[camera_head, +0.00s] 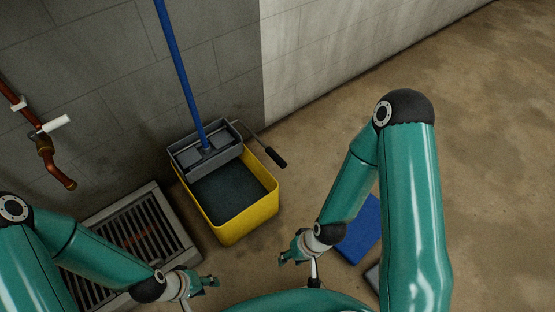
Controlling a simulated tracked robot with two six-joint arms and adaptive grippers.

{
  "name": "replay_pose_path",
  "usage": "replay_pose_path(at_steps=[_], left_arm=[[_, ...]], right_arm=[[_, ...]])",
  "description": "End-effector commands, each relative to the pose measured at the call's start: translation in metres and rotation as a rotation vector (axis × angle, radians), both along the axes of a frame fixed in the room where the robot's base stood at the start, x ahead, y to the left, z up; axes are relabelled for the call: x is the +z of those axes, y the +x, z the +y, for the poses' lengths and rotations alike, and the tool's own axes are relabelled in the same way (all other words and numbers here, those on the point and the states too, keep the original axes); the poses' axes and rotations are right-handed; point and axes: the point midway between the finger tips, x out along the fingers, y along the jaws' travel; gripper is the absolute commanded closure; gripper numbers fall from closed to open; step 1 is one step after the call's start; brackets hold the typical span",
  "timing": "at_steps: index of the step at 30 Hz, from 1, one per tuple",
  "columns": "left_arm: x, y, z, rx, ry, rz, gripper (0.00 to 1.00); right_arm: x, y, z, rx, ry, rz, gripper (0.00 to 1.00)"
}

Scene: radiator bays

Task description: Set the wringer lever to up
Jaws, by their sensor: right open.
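The yellow mop bucket (247,219) stands on the floor by the grey wall, with dark water inside. A grey wringer (212,161) sits at its back end. The wringer lever (256,138) is a thin rod with a black grip (276,158); it reaches out to the right beyond the bucket's rim and looks lowered, not upright. My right gripper (286,255) is open and empty, to the right of and nearer than the bucket, apart from the lever. My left gripper (207,283) is nearer than the bucket, touching nothing visible; its jaw opening is unclear.
A blue mop handle (182,75) rises from the wringer. A floor grate (133,238) lies left of the bucket. A copper pipe with a tap (46,146) is on the left wall. A blue flat object (359,230) lies behind my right arm. Floor right of the lever is clear.

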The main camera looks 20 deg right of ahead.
Motion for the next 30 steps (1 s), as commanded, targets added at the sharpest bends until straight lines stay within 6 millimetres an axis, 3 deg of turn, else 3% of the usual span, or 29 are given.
replay_pose_path(at_steps=[1, 3, 5, 8, 11, 15, 18, 21, 25, 30], left_arm=[[0.000, 0.000, 0.000, 0.000, 0.000, 0.000, 0.60], [-0.002, 0.000, 0.000, 0.000, 0.000, 0.000, 0.60], [-0.007, 0.000, 0.000, 0.000, 0.000, 0.000, 0.60], [-0.025, 0.000, 0.000, 0.000, 0.000, -0.001, 0.60], [-0.054, 0.000, 0.000, 0.000, 0.000, -0.001, 0.60], [-0.105, 0.000, 0.000, 0.000, 0.000, 0.000, 0.60], [-0.140, 0.000, 0.000, 0.000, 0.000, 0.000, 0.60], [-0.170, 0.000, 0.000, 0.000, 0.000, 0.000, 0.60], [-0.196, 0.000, 0.000, 0.000, 0.000, -0.001, 0.60], [-0.210, 0.000, 0.000, 0.000, 0.000, -0.001, 0.60]], right_arm=[[0.000, 0.000, 0.000, 0.000, 0.000, 0.000, 0.55], [-0.002, 0.002, 0.000, 0.000, 0.000, -0.008, 0.43], [-0.010, 0.010, -0.002, 0.003, 0.000, -0.034, 0.42], [-0.036, 0.040, -0.011, 0.018, -0.002, -0.133, 0.42], [-0.074, 0.091, -0.027, 0.044, -0.011, -0.314, 0.42], [-0.128, 0.179, -0.061, 0.098, -0.056, -0.676, 0.42], [-0.154, 0.232, -0.091, 0.146, -0.110, -0.952, 0.42], [-0.167, 0.265, -0.120, 0.193, -0.170, -1.201, 0.42], [-0.174, 0.282, -0.148, 0.246, -0.239, -1.444, 0.42], [-0.172, 0.285, -0.163, 0.287, -0.281, -1.605, 0.42]])
